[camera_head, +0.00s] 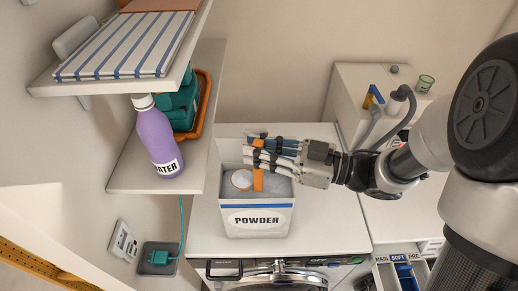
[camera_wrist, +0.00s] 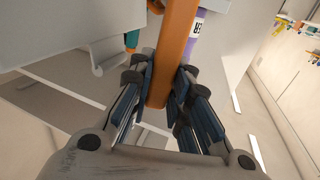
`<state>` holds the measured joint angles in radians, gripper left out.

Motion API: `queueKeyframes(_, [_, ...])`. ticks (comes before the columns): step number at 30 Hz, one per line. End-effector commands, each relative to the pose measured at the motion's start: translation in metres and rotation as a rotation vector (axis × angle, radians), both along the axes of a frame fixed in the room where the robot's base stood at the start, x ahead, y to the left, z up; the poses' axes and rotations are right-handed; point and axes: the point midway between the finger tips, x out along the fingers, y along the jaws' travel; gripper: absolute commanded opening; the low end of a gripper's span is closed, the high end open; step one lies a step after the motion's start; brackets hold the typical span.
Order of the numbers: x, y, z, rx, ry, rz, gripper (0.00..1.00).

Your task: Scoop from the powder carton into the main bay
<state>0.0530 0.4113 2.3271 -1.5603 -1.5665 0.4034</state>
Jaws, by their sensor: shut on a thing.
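The powder carton (camera_head: 257,219) is a white open-topped box labelled POWDER, upright on the white counter. My gripper (camera_head: 258,160) is over the carton's opening, shut on the orange handle of the scoop (camera_head: 258,180). The handle also shows between the fingers in the wrist view (camera_wrist: 175,60). A round white patch at the carton's opening (camera_head: 242,179) appears to be the scoop's bowl; whether it holds powder I cannot tell. The detergent drawer (camera_head: 403,273) is open at the lower right, with compartments marked MAIN, SOFT and PRE. MAIN is the leftmost; SOFT has a blue insert.
A striped cloth (camera_head: 130,45) lies on the upper shelf. The counter (camera_head: 335,215) right of the carton is clear.

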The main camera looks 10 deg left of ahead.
Motion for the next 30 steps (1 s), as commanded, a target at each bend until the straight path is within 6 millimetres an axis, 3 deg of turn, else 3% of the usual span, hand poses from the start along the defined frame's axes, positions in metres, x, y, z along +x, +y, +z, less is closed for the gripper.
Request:
queueKeyframes(21, [0.000,0.000,0.039,0.000,-0.001,0.000,0.00])
queueKeyframes(30, [0.000,0.000,0.040,0.000,0.000,0.000,0.00])
